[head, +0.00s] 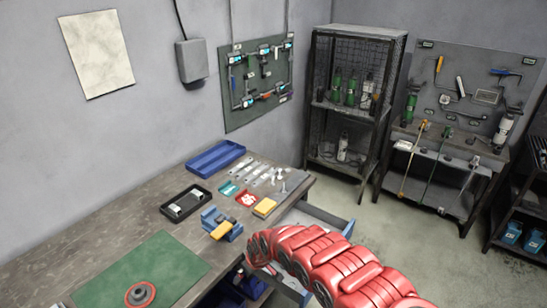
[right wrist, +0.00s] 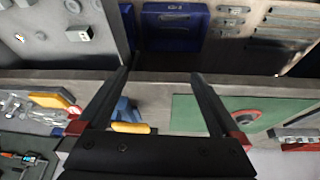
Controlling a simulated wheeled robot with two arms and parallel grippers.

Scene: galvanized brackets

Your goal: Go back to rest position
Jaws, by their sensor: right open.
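My right arm, red and segmented, enters the head view from the lower right and reaches the front edge of the workbench (head: 115,228). Its gripper is hard to make out there. In the right wrist view my right gripper (right wrist: 160,76) is open, its two dark fingers wide apart with nothing between them. A black tray (head: 166,211) with light metal pieces, perhaps brackets, lies on the bench. My left gripper is not in view.
A blue vise-like fixture with a yellow part (head: 221,231), a green mat (head: 160,262) with a round red-rimmed piece (head: 140,294), and a long blue tray (head: 215,158) are on the bench. An open drawer (head: 325,217) juts out near my right arm.

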